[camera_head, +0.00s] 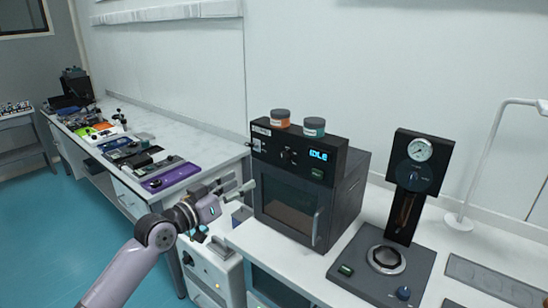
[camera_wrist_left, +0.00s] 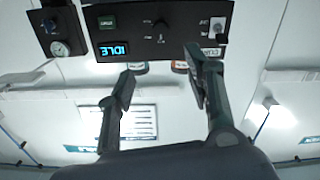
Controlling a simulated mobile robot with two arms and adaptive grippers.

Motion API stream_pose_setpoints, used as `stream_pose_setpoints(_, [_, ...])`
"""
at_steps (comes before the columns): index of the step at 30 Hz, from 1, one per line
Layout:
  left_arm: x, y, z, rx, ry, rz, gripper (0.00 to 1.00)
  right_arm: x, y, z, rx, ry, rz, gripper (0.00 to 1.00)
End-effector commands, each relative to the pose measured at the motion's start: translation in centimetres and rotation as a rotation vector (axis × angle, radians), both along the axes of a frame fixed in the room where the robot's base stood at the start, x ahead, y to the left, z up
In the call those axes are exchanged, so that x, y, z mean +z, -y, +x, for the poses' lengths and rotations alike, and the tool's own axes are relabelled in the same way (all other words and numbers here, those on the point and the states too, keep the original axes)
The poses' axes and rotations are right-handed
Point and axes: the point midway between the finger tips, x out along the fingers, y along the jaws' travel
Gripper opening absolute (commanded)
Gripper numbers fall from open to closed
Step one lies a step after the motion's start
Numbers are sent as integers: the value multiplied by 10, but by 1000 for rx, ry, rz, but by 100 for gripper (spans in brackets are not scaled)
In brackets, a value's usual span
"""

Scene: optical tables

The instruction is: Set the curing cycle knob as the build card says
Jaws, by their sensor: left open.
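The curing oven (camera_head: 310,185) is a dark box with a windowed door, and its display reads IDLE. The curing cycle knob (camera_head: 287,157) is dark, on the front panel left of the display; it also shows in the left wrist view (camera_wrist_left: 160,32), upside down. Small marks surround it, but I cannot read them or its setting. My left gripper (camera_head: 247,189) is open and empty, left of the oven door and below the knob, apart from the panel. Its spread fingers show in the left wrist view (camera_wrist_left: 160,75). I cannot identify the build card.
An orange jar (camera_head: 280,118) and a teal jar (camera_head: 314,126) stand on the oven. A gauge press (camera_head: 406,190) stands to its right, a white lamp (camera_head: 460,220) behind. A purple tray (camera_head: 171,177) and several other items lie on the left bench.

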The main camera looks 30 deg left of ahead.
Motion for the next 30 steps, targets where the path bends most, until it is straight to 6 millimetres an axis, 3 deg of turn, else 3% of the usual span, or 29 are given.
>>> stream_pose_setpoints(5, [3,1,17,1,3,-2,48,8,4,0,1,-1,-5,0])
stream_pose_setpoints(24, [3,10,136,2,0,-2,48,41,6,0,0,0,-7,0])
stream_pose_setpoints(30, [1,12,162,1,0,-2,48,44,6,0,0,0,-7,0])
